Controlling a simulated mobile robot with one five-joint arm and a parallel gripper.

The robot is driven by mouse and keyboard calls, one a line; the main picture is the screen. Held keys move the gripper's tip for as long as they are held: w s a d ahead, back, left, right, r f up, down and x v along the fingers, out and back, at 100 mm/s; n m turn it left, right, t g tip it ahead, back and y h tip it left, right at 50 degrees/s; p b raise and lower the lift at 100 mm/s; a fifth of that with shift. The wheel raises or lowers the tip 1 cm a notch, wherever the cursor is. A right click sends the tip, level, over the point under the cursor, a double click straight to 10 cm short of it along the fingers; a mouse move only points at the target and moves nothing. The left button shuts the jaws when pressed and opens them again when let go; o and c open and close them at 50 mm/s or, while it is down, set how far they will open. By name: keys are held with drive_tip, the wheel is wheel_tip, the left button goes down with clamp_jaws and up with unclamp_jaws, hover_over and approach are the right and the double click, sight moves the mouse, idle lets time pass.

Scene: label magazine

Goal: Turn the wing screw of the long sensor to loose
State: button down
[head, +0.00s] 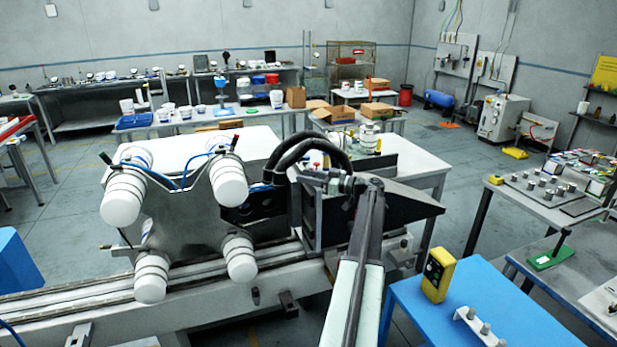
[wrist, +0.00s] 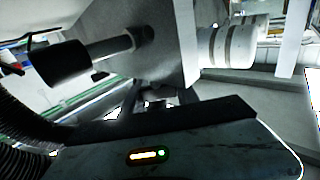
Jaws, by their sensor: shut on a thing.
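My gripper (head: 318,179) is at the end of my arm, beside the labelling machine's black hoses. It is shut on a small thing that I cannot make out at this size. In the wrist view a dark flat body (wrist: 95,158) with an orange and a green light lies across the bottom, close to the camera. It may be the long sensor, but I cannot be sure. No wing screw can be told apart in either view, and the fingertips are not clear in the wrist view.
A grey machine plate (head: 185,215) with several white rollers (head: 122,203) stands left of my gripper, above a long rail (head: 75,295). Black hoses (head: 310,148) arch close by. A blue table (head: 500,290) holding a yellow device (head: 438,274) is at right.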

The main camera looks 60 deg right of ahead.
drive_tip(key=shift+s+a+n+g+y, duration=0.15)
drive_tip(key=shift+n+g+y, duration=0.4)
drive_tip(key=shift+n+y, duration=0.55)
drive_tip(key=shift+a+n+g+y, duration=0.2)
drive_tip(key=shift+n+g+y, duration=0.45)
drive_tip(key=shift+y, duration=0.8)
drive_tip(key=shift+s+a+n+g+y, duration=0.15)
drive_tip(key=shift+n+g+y, duration=0.35)
drive_tip(key=shift+n+y, duration=0.6)
drive_tip(key=shift+a+y, duration=0.15)
drive_tip(key=shift+y, duration=0.3)
drive_tip(key=c, duration=0.9)
unclamp_jaws()
